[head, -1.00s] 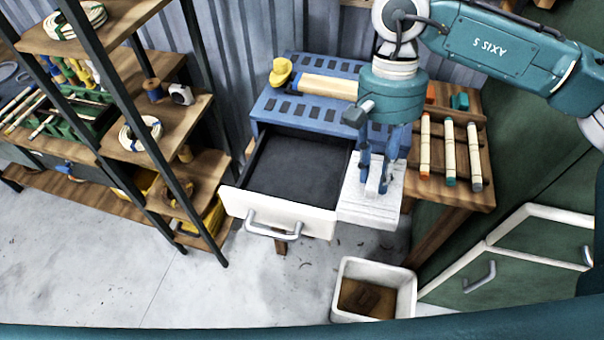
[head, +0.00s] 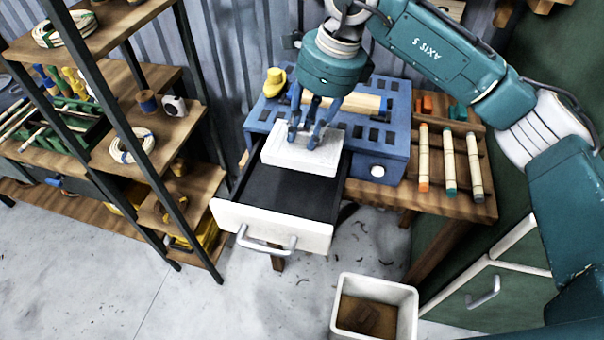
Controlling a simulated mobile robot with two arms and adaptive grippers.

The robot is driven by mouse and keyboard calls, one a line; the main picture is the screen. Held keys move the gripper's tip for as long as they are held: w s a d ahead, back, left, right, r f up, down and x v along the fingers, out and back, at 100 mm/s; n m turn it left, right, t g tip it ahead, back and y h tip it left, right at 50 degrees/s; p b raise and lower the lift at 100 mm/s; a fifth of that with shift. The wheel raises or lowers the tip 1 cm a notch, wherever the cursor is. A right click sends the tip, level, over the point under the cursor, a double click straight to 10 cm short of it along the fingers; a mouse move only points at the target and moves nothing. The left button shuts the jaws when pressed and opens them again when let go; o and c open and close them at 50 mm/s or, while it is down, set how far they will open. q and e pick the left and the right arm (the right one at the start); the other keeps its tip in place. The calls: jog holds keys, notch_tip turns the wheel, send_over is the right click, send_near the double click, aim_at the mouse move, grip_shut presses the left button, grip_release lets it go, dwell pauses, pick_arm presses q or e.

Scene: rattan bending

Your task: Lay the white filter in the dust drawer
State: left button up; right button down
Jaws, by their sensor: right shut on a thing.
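The white filter (head: 304,158) is a flat white block. My right gripper (head: 303,143) is shut on its top and holds it level over the back part of the open dust drawer (head: 268,222). The drawer has a white front with a metal handle and a dark floor that shows bare in front of the filter. I cannot tell whether the filter touches the drawer floor. The drawer sticks out of a blue slotted box (head: 395,135) on the wooden bench. My left gripper does not show.
Three rattan sticks (head: 449,160) lie in a wooden rack on the right of the bench. A yellow object (head: 275,82) sits on the blue box. A white bin (head: 374,308) stands on the floor in front. A shelf unit (head: 150,150) stands on the left.

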aim_at(318, 145)
notch_tip(318, 145, down, 14)
jog(key=p, duration=0.3)
jog(key=c, duration=1.4)
grip_release()
jog(key=shift+d+r, duration=0.1)
jog(key=shift+r, duration=0.5)
jog(key=b+v, duration=0.3)
jog(key=v, duration=0.7)
jog(key=shift+s+r+b, duration=0.1)
jog(key=shift+b, duration=0.3)
jog(key=shift+d+r, duration=0.1)
jog(key=shift+r, duration=0.25)
